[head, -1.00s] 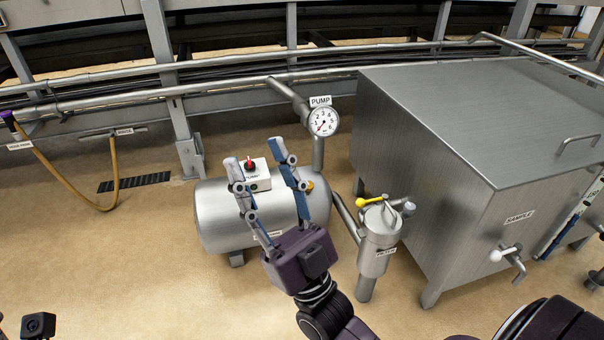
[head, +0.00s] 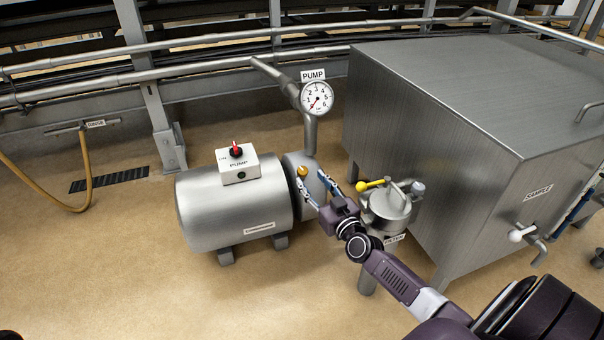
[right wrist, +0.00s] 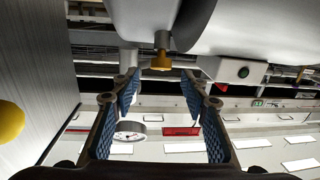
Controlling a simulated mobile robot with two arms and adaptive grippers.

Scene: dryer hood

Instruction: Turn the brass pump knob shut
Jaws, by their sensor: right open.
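The brass pump knob (head: 302,171) sits at the right end of the steel pump, on its stem. It also shows in the right wrist view (right wrist: 160,63), roughly centred between the fingers and just past their tips. My right gripper (head: 312,184) is open beside the knob, its blue-padded fingers pointing toward it. In the right wrist view the gripper (right wrist: 161,88) has nothing between its pads, and the knob looks clear of both. The steel pump body (head: 230,212) lies left of the gripper. My left gripper is not in view.
A white PUMP switch box (head: 238,167) with a red switch tops the pump. A pressure gauge (head: 317,98) stands behind the knob. The filter (head: 388,208) with its yellow handle (head: 370,185) is close to my right wrist. A big steel tank (head: 450,130) is at right.

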